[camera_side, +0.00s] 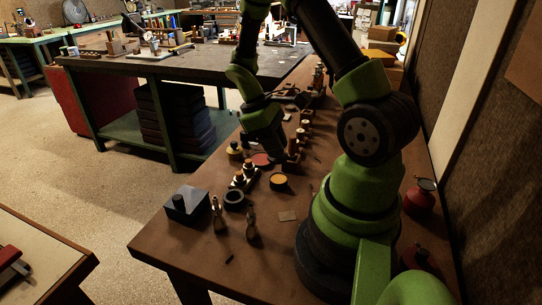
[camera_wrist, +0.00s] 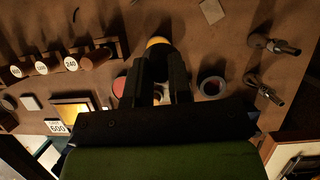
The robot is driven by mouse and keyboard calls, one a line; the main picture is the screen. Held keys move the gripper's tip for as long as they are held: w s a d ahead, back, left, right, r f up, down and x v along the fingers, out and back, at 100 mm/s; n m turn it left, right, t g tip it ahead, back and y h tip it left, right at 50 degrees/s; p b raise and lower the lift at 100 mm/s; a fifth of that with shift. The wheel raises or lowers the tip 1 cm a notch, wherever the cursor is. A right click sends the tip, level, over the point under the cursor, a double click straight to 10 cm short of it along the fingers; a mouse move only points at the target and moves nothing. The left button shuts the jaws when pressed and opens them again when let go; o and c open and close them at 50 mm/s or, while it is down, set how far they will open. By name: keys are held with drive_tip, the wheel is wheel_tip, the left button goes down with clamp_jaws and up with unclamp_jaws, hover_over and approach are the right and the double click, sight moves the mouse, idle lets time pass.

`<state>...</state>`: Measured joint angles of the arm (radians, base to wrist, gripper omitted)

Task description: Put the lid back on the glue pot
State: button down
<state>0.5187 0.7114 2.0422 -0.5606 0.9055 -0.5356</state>
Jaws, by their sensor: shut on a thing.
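The glue pot (camera_side: 278,183) is a small dark round pot with an amber-orange top, standing open on the brown bench. In the wrist view its amber top (camera_wrist: 158,42) shows just past my fingertips, partly covered by them. My gripper (camera_wrist: 161,60) points down over the bench, in the side view (camera_side: 271,150) just behind the pot. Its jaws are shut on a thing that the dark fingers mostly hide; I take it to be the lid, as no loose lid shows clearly. I cannot tell whether it touches the pot.
A red disc (camera_side: 261,159) lies close by the gripper. A labelled rack (camera_wrist: 96,58) is at left in the wrist view. A blue-grey box (camera_side: 187,204) sits at the bench corner.

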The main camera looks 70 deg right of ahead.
sight(283, 180)
drive_tip(key=shift+d+f+m, duration=0.3)
drive_tip(key=shift+d, duration=0.2)
drive_tip(key=shift+f, duration=2.95)
drive_tip(key=shift+f, duration=0.2)
drive_tip(key=shift+c, duration=2.4)
unclamp_jaws()
drive_tip(key=shift+r, duration=3.55)
clamp_jaws()
